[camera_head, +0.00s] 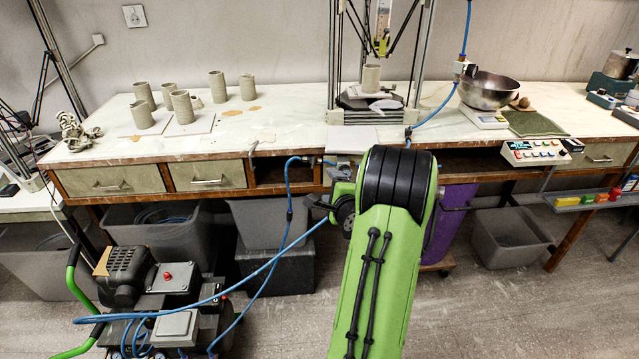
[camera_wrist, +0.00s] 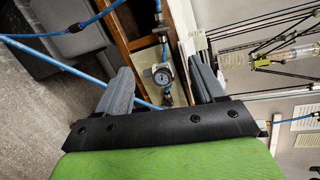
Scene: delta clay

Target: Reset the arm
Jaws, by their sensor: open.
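My gripper shows in the wrist view (camera_wrist: 165,88) with its two grey fingers spread wide apart and nothing between them. Beyond the fingers is a pressure gauge (camera_wrist: 162,77) with a blue hose on it, at the table's wooden front edge. In the head view my green arm (camera_head: 385,270) rises from the bottom centre toward the table front. Its black joint is close before the table edge, and the gripper itself is mostly hidden behind the arm there.
The long worktable (camera_head: 290,125) carries several clay cylinders (camera_head: 182,106), a delta clay printer (camera_head: 375,105) and a steel bowl (camera_head: 486,90) on a scale. A compressor (camera_head: 165,290) stands on the floor at left, with blue hoses (camera_head: 265,270) running to the table. Grey bins (camera_head: 510,240) are underneath.

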